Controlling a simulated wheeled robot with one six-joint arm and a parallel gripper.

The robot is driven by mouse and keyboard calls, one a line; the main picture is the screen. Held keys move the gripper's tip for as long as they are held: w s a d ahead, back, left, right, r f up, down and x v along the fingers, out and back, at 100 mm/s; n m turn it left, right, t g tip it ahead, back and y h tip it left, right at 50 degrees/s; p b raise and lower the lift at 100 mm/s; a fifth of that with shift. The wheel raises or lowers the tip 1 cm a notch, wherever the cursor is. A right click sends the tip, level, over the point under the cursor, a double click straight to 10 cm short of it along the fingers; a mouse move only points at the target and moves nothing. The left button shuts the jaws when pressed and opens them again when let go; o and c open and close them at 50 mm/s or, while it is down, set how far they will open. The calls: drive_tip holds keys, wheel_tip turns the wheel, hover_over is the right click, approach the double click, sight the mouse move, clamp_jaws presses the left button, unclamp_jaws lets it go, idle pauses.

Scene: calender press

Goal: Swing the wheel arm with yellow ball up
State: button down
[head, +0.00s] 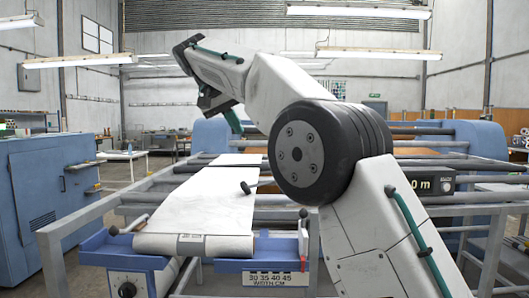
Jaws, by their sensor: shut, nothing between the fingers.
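I see no yellow ball and cannot pick out the wheel arm that carries it; my own arm covers much of the middle and right of the head view. The press has a blue-ended front roller (195,244) with a pale sheet (195,205) running back from it. Dark-ball levers show at the left (113,230) and near the sheet's right edge (245,187). My arm rises from the lower right, bends at a big black joint and reaches up to the upper left. I cannot make out my gripper's fingers at its far end.
A grey rail frame (90,215) surrounds the press. A blue cabinet (55,185) stands at the left, with open floor between it and the frame. A length display (420,185) is at the right.

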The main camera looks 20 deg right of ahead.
drive_tip(key=w+d+f, duration=0.1)
drive_tip(key=d+f, duration=0.7)
drive_tip(key=d, duration=0.1)
drive_tip(key=shift+w, duration=0.4)
drive_tip(key=shift+r, duration=0.15)
